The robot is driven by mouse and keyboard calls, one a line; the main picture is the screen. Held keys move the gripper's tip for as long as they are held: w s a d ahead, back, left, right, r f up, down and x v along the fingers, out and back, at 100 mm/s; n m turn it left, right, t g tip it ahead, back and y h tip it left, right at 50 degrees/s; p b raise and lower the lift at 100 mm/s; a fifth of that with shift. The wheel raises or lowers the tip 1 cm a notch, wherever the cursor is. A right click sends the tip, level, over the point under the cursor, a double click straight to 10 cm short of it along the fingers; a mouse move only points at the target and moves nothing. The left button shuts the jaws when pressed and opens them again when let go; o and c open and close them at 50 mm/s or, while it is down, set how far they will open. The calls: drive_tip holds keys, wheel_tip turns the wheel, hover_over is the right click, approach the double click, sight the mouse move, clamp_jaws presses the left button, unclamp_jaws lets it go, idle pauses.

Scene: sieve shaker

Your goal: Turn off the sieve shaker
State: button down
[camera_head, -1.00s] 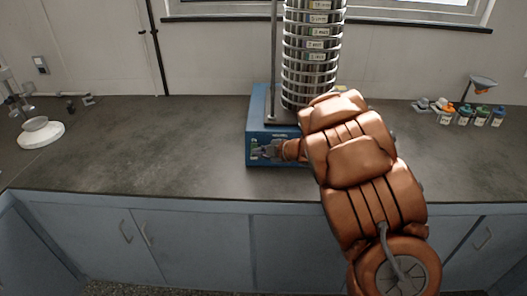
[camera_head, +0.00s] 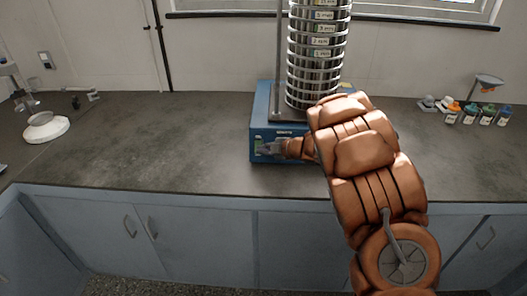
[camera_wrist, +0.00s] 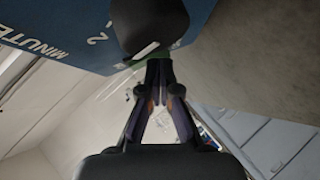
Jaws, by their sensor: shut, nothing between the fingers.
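The sieve shaker has a blue base (camera_head: 262,105) on the grey counter and a tall stack of metal sieves (camera_head: 318,60) on top. My gripper (camera_head: 265,146) is shut and empty at the left part of the base's front face, where a small green patch shows. In the wrist view the fingertips of my gripper (camera_wrist: 158,64) are together close to a black rounded knob (camera_wrist: 150,28) on the blue panel (camera_wrist: 80,30). Printed "MINUTE" lettering shows beside the knob. I cannot tell whether the fingertips touch the panel. My arm hides the right part of the base.
The grey counter (camera_head: 180,150) is clear left of the shaker. A white dish-like device (camera_head: 46,127) stands at the far left. Blue cabinets (camera_head: 200,240) run below the counter edge.

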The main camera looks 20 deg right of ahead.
drive_tip(key=shift+f+b, duration=0.4)
drive_tip(key=shift+b, duration=0.1)
drive_tip(key=shift+r+p, duration=0.25)
drive_tip(key=shift+p, duration=0.05)
drive_tip(key=shift+r, duration=0.1)
